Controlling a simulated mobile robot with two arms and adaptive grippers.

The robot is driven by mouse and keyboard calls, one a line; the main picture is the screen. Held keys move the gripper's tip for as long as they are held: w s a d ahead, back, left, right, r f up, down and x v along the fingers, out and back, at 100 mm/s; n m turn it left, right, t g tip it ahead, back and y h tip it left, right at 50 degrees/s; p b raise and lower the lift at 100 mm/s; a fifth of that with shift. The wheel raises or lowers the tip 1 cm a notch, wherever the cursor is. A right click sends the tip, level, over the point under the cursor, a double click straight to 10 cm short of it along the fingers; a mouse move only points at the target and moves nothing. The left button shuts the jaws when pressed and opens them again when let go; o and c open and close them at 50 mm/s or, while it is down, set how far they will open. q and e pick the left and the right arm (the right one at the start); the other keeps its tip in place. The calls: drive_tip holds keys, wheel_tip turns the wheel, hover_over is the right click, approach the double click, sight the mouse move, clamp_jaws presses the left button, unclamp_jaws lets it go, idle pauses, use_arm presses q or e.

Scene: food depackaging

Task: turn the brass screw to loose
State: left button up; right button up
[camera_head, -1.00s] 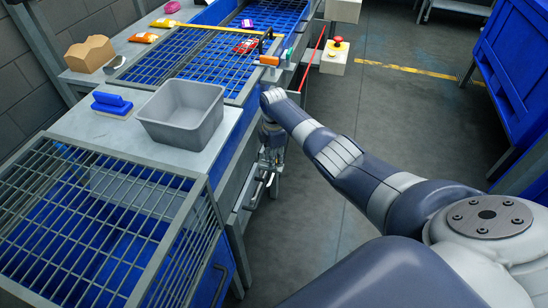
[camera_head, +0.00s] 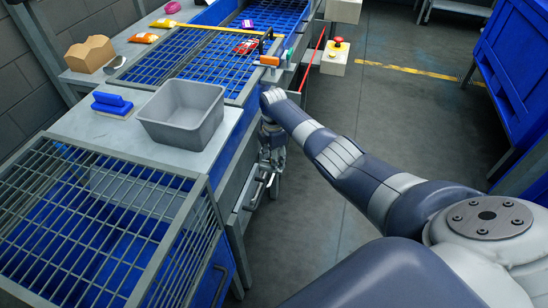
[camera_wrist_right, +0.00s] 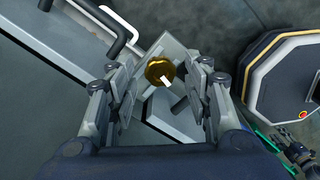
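The brass screw (camera_wrist_right: 160,69) shows in the right wrist view as a round golden head with a pale mark at its lower edge. It sits at a grey metal plate (camera_wrist_right: 184,56). My right gripper (camera_wrist_right: 161,82) has one finger on each side of the screw head, with visible gaps, so it is open and not closed on it. In the head view my right gripper (camera_head: 273,157) is low beside the side of the workbench, below the arm. The screw is not discernible in the head view. My left gripper is not in view.
A metal bar handle (camera_wrist_right: 125,28) is near the plate. Floor right of the bench is clear.

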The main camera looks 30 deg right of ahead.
wheel_tip(320, 180, up, 12)
idle(0.7)
idle(0.4)
